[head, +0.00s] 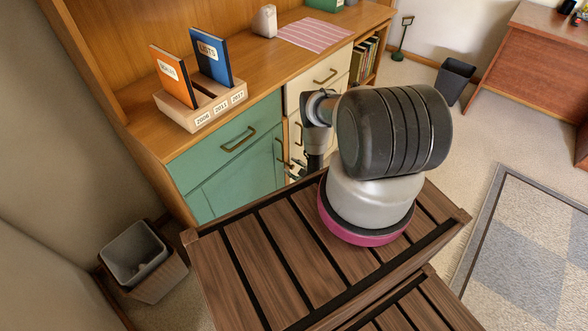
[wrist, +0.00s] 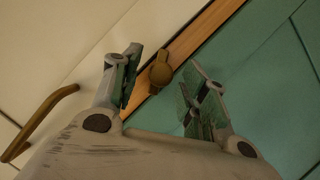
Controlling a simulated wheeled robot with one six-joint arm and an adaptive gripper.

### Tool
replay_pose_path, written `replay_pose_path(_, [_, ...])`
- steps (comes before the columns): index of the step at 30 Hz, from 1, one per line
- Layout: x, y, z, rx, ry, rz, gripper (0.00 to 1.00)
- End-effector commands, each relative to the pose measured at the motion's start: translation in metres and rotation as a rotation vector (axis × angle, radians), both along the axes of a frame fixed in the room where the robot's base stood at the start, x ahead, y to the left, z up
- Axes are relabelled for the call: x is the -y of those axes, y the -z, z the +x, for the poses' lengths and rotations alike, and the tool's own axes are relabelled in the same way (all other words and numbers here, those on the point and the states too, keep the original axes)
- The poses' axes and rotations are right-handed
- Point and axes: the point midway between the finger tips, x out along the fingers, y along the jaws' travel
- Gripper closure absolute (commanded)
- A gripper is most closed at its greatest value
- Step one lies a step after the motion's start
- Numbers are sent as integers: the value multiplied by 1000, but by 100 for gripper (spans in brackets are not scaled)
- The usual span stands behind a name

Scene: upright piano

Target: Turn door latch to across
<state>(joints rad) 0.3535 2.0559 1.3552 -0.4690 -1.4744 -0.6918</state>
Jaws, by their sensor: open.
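The door latch (wrist: 160,72) is a small brass-brown piece with a rounded body, mounted on the wooden strip (wrist: 205,35) between a cream front and a green door (wrist: 255,85). In the wrist view my gripper (wrist: 163,66) is open, with one finger on each side of the latch. There is a visible gap to each finger, and nothing is held. I cannot tell whether the fingertips reach as deep as the latch. In the head view my arm hides the latch and most of my gripper, which is at the cabinet front between the green and cream parts.
A brass handle (wrist: 40,122) sticks out from the cream front, left of my gripper. The cabinet top (head: 255,75) holds a book rack (head: 205,107) and a striped mat (head: 315,33). A grey bin (head: 137,255) stands on the floor at lower left.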

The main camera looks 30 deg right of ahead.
Motion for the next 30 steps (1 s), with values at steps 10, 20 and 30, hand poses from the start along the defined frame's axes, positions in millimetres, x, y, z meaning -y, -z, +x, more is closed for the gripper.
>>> replay_pose_path(10, [7,-11,-35,-5,5,2,56])
replay_pose_path(20, [16,-34,-98,-2,4,2,56])
replay_pose_path(30, [16,-40,-112,1,-1,0,56])
